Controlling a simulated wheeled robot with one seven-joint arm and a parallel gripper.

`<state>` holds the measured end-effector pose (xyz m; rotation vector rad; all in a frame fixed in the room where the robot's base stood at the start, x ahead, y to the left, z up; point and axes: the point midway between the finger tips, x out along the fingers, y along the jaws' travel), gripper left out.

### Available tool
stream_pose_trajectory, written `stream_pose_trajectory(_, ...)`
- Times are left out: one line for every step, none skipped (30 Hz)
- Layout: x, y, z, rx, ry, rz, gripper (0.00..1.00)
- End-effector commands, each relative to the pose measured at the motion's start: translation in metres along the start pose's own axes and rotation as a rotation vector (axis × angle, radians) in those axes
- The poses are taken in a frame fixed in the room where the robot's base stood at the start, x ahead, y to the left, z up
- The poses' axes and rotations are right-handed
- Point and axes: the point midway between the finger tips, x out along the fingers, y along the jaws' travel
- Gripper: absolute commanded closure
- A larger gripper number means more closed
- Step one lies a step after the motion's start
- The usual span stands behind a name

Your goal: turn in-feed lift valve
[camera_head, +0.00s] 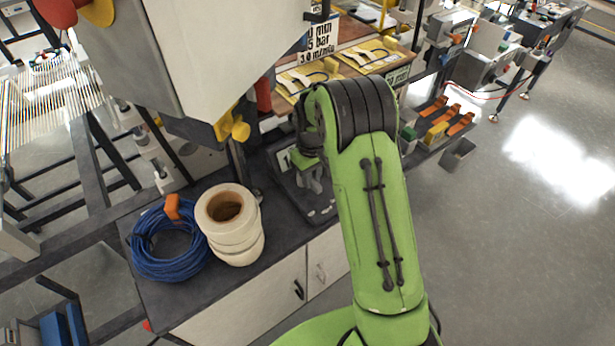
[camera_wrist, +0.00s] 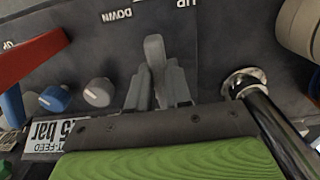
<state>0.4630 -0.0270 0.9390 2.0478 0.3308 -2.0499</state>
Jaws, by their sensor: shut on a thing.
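In the wrist view, the in-feed lift valve shows as a grey lever (camera_wrist: 154,48) on a dark panel (camera_wrist: 110,52). The words DOWN and UP are printed upside down near it, with the lever between them. My gripper (camera_wrist: 157,86) is shut on the lever, with one finger on each side and the lever's top standing out past the fingertips. The lever's base is hidden by the fingers and the gripper body. In the head view, my green arm reaches down to the panel (camera_head: 318,211) and the lever is too small to make out.
In the wrist view, a grey knob (camera_wrist: 99,92), a blue knob (camera_wrist: 55,98) and a red handle (camera_wrist: 30,60) sit left. A chrome post (camera_wrist: 270,120) stands close at right. In the head view, white rolls (camera_head: 232,235) and coiled blue hose (camera_head: 165,245) lie left of the panel.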

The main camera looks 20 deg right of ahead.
Motion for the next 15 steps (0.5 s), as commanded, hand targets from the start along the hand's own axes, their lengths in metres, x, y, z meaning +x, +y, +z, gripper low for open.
stream_pose_trajectory(-0.001,0.002,-0.001,-0.043,0.001,0.002,1.0)
stream_pose_trajectory(-0.001,0.004,-0.001,-0.072,0.002,0.002,1.0)
stream_pose_trajectory(-0.001,0.005,-0.001,-0.11,0.002,0.002,1.0)
stream_pose_trajectory(-0.001,0.006,-0.001,-0.139,0.002,0.002,1.0)
stream_pose_trajectory(-0.001,0.007,-0.001,-0.167,0.002,0.002,1.0)
stream_pose_trajectory(-0.001,0.009,-0.001,-0.205,0.002,0.002,1.0)
stream_pose_trajectory(-0.001,0.009,-0.002,-0.233,0.002,0.002,1.0)
stream_pose_trajectory(-0.001,0.01,-0.002,-0.261,0.002,0.002,1.0)
stream_pose_trajectory(-0.001,0.012,-0.003,-0.298,0.002,0.002,1.0)
stream_pose_trajectory(-0.001,0.013,-0.003,-0.324,0.002,0.003,1.0)
stream_pose_trajectory(-0.001,0.014,-0.003,-0.35,0.002,0.002,1.0)
stream_pose_trajectory(-0.001,0.015,-0.004,-0.385,0.001,0.002,1.0)
stream_pose_trajectory(-0.001,0.016,-0.004,-0.41,0.001,0.002,1.0)
stream_pose_trajectory(-0.001,0.017,-0.004,-0.434,0.001,0.002,1.0)
stream_pose_trajectory(-0.001,0.018,-0.005,-0.464,0.001,0.002,1.0)
